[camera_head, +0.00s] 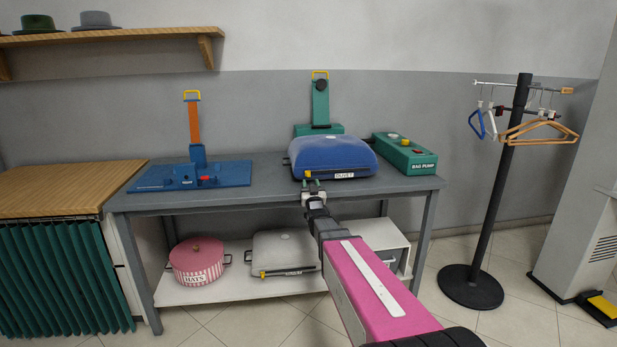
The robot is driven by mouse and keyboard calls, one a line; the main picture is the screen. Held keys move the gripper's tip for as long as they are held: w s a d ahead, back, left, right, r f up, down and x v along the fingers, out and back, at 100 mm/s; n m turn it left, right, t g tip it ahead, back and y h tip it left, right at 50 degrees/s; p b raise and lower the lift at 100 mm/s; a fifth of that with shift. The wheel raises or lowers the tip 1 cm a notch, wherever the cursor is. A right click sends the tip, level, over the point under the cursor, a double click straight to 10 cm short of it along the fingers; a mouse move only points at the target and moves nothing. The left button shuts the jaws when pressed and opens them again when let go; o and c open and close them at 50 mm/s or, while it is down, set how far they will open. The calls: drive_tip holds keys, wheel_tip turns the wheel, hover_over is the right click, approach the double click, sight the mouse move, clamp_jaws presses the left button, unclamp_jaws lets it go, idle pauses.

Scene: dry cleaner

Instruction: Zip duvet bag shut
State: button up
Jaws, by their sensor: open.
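The blue duvet bag (331,156) lies on the grey table (265,184), puffed up, with a label reading DUVET on its front. A small yellow piece, apparently the zip pull (307,173), shows at the bag's front left, with a dark line along the front edge. My gripper (313,186) is open at the table's front edge, just in front of and below the yellow piece. I cannot tell whether the fingers touch it. My pink arm reaches in from the lower right and hides part of the lower shelf.
A green BAG PUMP box (405,154) stands right of the bag, and a green upright device (320,106) behind it. A blue press with an orange lever (193,175) stands left. Below are a pink hat box (198,262) and a grey bag (284,252). A hanger stand (487,200) is right.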

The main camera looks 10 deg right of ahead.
sight(309, 174)
drive_tip(key=x, duration=0.5)
drive_tip(key=shift+w+r, duration=0.15)
drive_tip(key=shift+w, duration=0.2)
drive_tip(key=shift+c, duration=0.3)
clamp_jaws()
drive_tip(key=d, duration=2.6)
drive_tip(key=shift+d, duration=0.25)
drive_tip(key=shift+o, duration=0.3)
unclamp_jaws()
drive_tip(key=shift+s, duration=0.1)
